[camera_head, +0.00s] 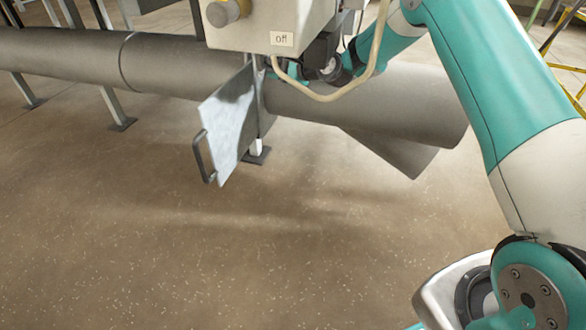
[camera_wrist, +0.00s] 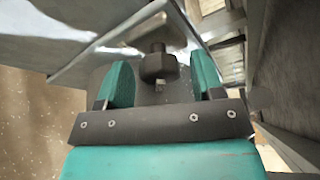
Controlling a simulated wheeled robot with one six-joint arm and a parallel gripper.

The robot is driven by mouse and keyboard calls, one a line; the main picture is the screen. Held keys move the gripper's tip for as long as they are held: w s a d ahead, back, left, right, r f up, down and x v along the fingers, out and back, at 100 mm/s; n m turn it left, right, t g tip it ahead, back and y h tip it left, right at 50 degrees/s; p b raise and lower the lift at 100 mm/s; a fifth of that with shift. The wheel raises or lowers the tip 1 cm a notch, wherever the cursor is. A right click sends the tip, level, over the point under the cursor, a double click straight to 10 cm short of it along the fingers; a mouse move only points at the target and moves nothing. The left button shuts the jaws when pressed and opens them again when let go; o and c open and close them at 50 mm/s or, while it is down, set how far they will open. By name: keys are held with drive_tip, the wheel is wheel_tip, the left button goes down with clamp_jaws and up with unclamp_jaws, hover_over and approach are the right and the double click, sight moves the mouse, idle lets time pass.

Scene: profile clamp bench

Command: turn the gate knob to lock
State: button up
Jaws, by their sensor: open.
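In the wrist view a dark, blocky knob (camera_wrist: 158,66) on a short metal stem shows between the two teal fingers of my gripper (camera_wrist: 161,72). The fingers stand apart on either side of it, with a visible gap at each side. The gate (camera_head: 228,122), a pale metal plate with a dark handle (camera_head: 203,157), hangs by the grey pipe in the head view. In the head view my gripper's fingers and the dark knob are hidden behind the control box and my arm.
A pale control box (camera_head: 262,25) with a grey round knob (camera_head: 223,12) and an "off" label (camera_head: 282,39) hangs close to my arm. A cable (camera_head: 345,90) loops below it. A large grey pipe (camera_head: 60,52) runs across. The floor in front is clear.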

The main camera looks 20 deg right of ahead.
drive_tip(key=n+b, duration=0.1)
drive_tip(key=b, duration=0.2)
drive_tip(key=n+t+b, duration=0.1)
drive_tip(key=b, duration=0.3)
drive_tip(key=f+n+b, duration=0.1)
drive_tip(key=n+b, duration=0.1)
drive_tip(key=b, duration=0.2)
drive_tip(key=shift+t+y, duration=0.3)
drive_tip(key=shift+y, duration=0.1)
drive_tip(key=a+r+p+v, duration=0.1)
drive_tip(key=p+v, duration=0.2)
drive_tip(key=v, duration=1.5)
drive_tip(key=s+a+n+g+y, duration=0.1)
drive_tip(key=s+a+n+g, duration=0.6)
drive_tip(key=a, duration=0.3)
drive_tip(key=s+a+n+g+h, duration=0.1)
drive_tip(key=s+a+n+g, duration=0.1)
drive_tip(key=s, duration=0.5)
drive_tip(key=s+a+n+g+h, duration=0.1)
drive_tip(key=s+a+n+g, duration=0.2)
drive_tip(key=s+n, duration=0.2)
drive_tip(key=shift+s+a+f+n+p, duration=0.2)
drive_tip(key=shift+s+a+n+p, duration=0.15)
drive_tip(key=shift+s, duration=0.8)
